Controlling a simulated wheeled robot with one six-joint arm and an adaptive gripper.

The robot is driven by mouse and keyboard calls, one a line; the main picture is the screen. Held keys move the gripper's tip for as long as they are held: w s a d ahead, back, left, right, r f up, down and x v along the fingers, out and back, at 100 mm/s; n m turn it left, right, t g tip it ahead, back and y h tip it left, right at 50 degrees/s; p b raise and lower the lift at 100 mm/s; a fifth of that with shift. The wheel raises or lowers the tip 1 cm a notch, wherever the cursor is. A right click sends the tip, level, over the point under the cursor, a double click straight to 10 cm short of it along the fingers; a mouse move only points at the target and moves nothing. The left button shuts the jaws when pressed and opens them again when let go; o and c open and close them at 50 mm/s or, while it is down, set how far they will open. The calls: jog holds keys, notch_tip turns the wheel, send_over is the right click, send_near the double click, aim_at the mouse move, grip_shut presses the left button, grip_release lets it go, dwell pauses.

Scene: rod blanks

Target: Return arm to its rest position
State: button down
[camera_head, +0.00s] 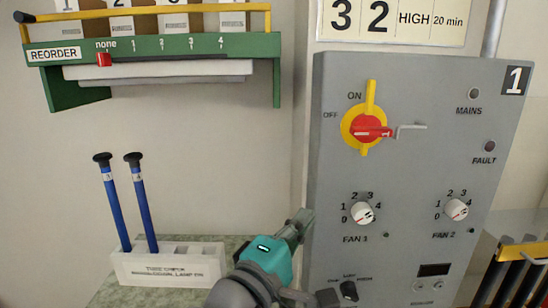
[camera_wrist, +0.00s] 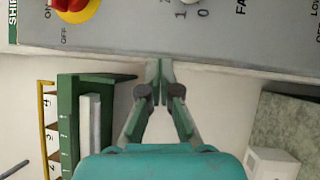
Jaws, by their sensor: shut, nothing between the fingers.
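My gripper (camera_head: 302,219) is at the lower middle of the head view, its teal body tilted and its fingers pointing up and right. The fingertips appear beside the left edge of the grey control panel (camera_head: 420,160); I cannot tell whether they touch it. In the wrist view the gripper (camera_wrist: 160,84) has its two fingertips together, with nothing between them. There the panel (camera_wrist: 130,36) runs across the top, just beyond the fingertips. My arm behind the gripper is mostly outside the head view.
The panel carries a red switch (camera_head: 370,128) on yellow and two fan knobs. A white block (camera_head: 168,265) holding two blue rods (camera_head: 114,205) stands lower left on a greenish top. A green reorder rack (camera_head: 160,48) hangs upper left. Yellow-topped rods (camera_head: 520,251) are at right.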

jog(key=s+d+f+n+y, duration=0.1)
jog(key=s+d+f+y, duration=0.2)
jog(key=f, duration=0.8)
jog(key=s+d+f+y, duration=0.2)
jog(key=s+f+y, duration=0.2)
jog(key=f, duration=0.7)
jog(key=s+d+f+n+y, duration=0.1)
jog(key=s+d+f+y, duration=0.2)
jog(key=f, duration=0.8)
jog(key=s+d+f+m+g+y, duration=0.1)
jog(key=s+f+m, duration=0.2)
jog(key=s, duration=0.5)
jog(key=s+d+f+m+y, duration=0.1)
jog(key=s+d+f+m, duration=0.2)
jog(key=s, duration=0.4)
jog(key=s+d+r+m+h, duration=0.1)
jog(key=s+r+m, duration=0.1)
jog(key=s+m, duration=0.6)
jog(key=s, duration=0.6)
jog(key=shift+s+d, duration=0.2)
jog(key=shift+s, duration=0.15)
